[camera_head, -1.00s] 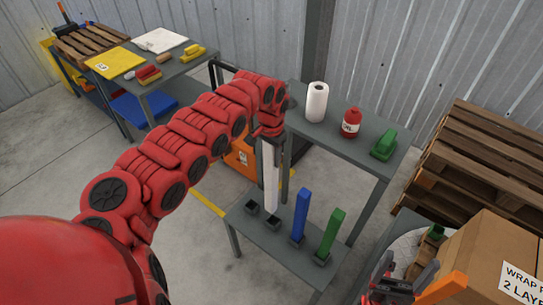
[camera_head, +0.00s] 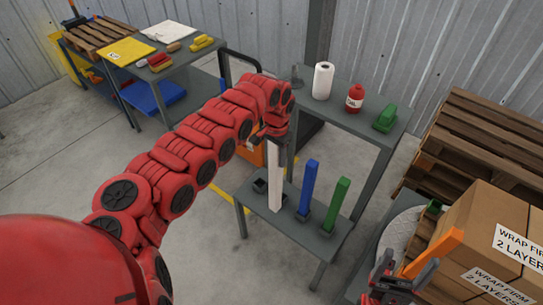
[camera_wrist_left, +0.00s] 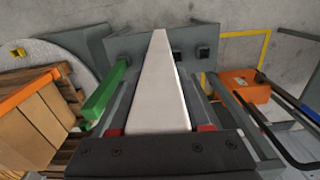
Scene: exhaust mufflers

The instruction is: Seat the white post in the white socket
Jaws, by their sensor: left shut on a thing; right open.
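My left gripper (camera_head: 275,137) is shut on the upper end of the long white post (camera_head: 275,182), which hangs nearly upright over the low grey table (camera_head: 325,246). In the left wrist view the post (camera_wrist_left: 160,90) runs away from the jaws. One dark, empty socket (camera_head: 261,186) shows left of the post. The wrist view shows two dark sockets (camera_wrist_left: 176,55) (camera_wrist_left: 203,52) to the right of the post's far end. Which one is the white socket I cannot tell. The post's lower end looks apart from both. My right gripper (camera_head: 395,284) is open at the bottom right.
A blue post (camera_head: 310,187) and a green post (camera_head: 336,203) stand in sockets close right of the white post. A taller table (camera_head: 345,118) behind holds a paper roll, a red bottle and a green object. Boxes (camera_head: 485,235) and pallets (camera_head: 480,150) crowd the right.

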